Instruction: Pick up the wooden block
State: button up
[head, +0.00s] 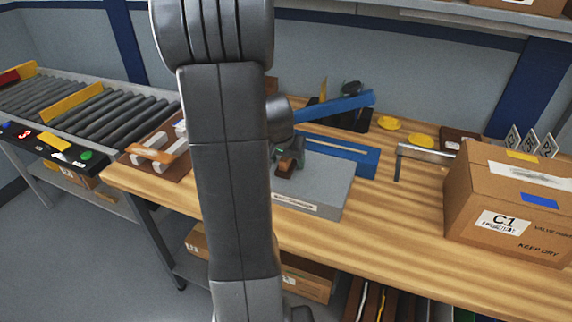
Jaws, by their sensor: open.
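A small brown block (290,166), which looks like the wooden block, sits among dark greenish parts on top of a grey plate (318,186) on the workbench. It shows just to the right of my arm. The dark parts beside it are too small to make out clearly. My own dark arm stands upright through the middle of the head view and covers the area left of the block. A rounded wrist part of mine shows above the block. My gripper's fingers cannot be made out; they seem hidden behind my arm.
A blue fixture (343,153) stands behind the plate. A metal bracket (428,154) and a large cardboard box (510,205) are to the right. A brown tray (176,171) with orange and white pieces lies left. A roller conveyor (125,110) is farther left. Bare wood shows before the box.

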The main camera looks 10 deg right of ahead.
jog(key=c, duration=1.1)
notch_tip(320, 180, up, 10)
jog(key=shift+c, duration=0.2)
jog(key=o, duration=0.5)
jog(key=c, duration=0.3)
jog(key=shift+c, duration=0.2)
